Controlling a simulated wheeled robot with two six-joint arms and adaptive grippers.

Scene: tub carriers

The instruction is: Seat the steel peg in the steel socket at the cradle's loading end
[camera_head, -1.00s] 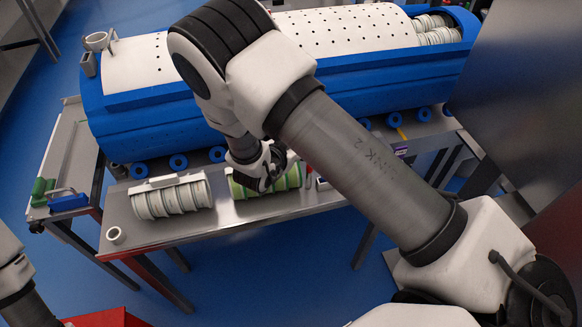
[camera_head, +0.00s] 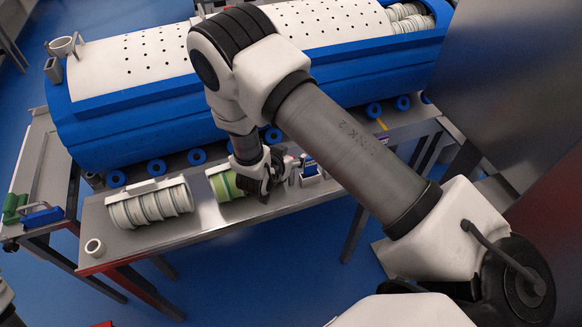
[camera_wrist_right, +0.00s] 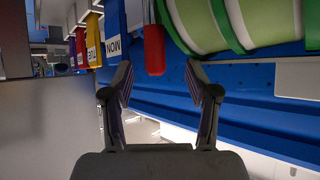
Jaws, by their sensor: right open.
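The blue cradle (camera_head: 130,130) with its white perforated cover lies across the back. At its left end stand a round grey cup-like fitting (camera_head: 63,46) and a small grey square fitting (camera_head: 53,70); I cannot tell which is the steel socket. I cannot make out the steel peg for certain. My right gripper (camera_head: 262,182) is low over the table, at the right end of the green-and-white ribbed cylinder. In the right wrist view its jaws (camera_wrist_right: 160,85) are open and empty, with a red block (camera_wrist_right: 154,50) beyond them. My left gripper is out of view.
A white ribbed cylinder (camera_head: 150,204) and a small pale ring (camera_head: 94,247) lie on the steel table (camera_head: 190,232). The green-and-white cylinder (camera_head: 222,184) is partly hidden by my gripper. Small coloured pieces (camera_head: 308,168) stand right of it. A side stand holds green and blue items (camera_head: 42,216).

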